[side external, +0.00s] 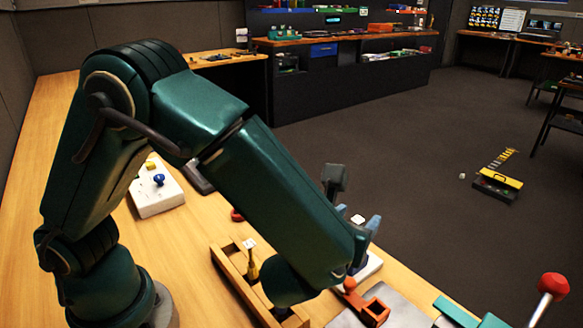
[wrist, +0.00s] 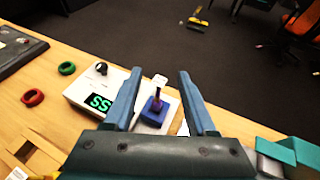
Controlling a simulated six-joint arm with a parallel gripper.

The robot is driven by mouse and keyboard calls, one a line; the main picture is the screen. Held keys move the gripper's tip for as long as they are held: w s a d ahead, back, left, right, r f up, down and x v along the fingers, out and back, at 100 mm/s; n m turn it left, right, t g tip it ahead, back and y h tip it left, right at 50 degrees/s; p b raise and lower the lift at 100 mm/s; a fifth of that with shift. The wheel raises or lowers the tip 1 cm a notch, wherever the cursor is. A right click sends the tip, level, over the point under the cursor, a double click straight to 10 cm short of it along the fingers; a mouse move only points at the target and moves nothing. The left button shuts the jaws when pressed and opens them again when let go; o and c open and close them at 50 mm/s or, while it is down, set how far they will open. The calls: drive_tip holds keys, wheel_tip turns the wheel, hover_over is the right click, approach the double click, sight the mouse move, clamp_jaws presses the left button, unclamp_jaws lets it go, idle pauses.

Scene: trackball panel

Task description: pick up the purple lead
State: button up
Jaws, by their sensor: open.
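In the wrist view, a small blue-purple block with a dark purplish stem (wrist: 157,102) stands on the white panel (wrist: 84,97), framed between my fingers. I cannot tell for sure whether this is the purple lead, and no purple cable shows clearly in either view. My gripper (wrist: 160,74) is open, with its two blue-grey fingers wide apart and nothing seen gripped. In the side view its fingers show only in part behind my arm, at the right end of the bench, and the panel there is mostly hidden.
The panel carries a green display (wrist: 99,102) and black knob (wrist: 101,68). A green ring (wrist: 67,68) and red ring (wrist: 32,97) lie left of it. A wooden tray (side external: 228,272), white box with blue knob (side external: 143,205), orange part (side external: 375,309) and red-balled lever (side external: 553,285) stand around.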

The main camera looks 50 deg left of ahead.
drive_tip(key=shift+w+f, duration=0.15)
drive_tip(key=shift+f, duration=0.5)
drive_tip(key=shift+x, duration=2.4)
drive_tip(key=shift+a, duration=0.1)
clamp_jaws()
